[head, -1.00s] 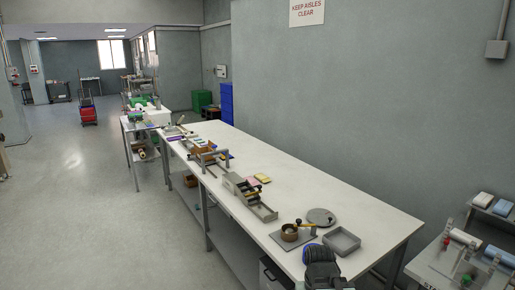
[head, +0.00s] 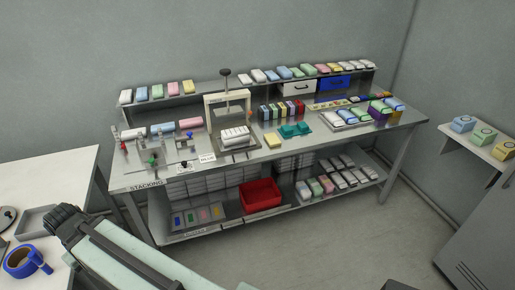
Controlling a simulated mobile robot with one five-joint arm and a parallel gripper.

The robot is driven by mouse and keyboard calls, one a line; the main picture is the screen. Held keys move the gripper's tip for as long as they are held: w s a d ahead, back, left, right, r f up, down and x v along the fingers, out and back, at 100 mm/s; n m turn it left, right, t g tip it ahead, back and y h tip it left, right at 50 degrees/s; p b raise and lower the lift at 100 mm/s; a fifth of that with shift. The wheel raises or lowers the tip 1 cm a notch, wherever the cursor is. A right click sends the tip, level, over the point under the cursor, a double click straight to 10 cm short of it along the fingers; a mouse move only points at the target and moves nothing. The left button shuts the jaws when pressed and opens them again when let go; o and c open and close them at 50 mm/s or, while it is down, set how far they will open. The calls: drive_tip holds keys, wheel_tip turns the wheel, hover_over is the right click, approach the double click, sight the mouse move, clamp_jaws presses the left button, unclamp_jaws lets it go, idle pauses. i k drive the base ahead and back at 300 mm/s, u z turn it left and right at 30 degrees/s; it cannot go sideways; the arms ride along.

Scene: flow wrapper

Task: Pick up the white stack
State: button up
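In the head view, a white stack (head: 235,134) of several layers sits under the pale press frame (head: 228,99) on the steel bench marked STACKING (head: 147,184). Other white pieces are in view, such as a white pack (head: 132,133) in the fixture at the bench's left end, so I cannot be sure which one the task names. My gripper is not in view.
Coloured packs line the upper shelf (head: 205,87). A teal part (head: 295,130) and a yellow pack (head: 272,141) lie right of the press. A red bin (head: 261,195) stands on the lower shelf. A white table (head: 45,180) is at left; floor in front is open.

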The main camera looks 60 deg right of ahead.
sight(234, 133)
drive_tip(key=z, duration=3.25)
drive_tip(key=i, duration=0.9)
drive_tip(key=u, duration=3.25)
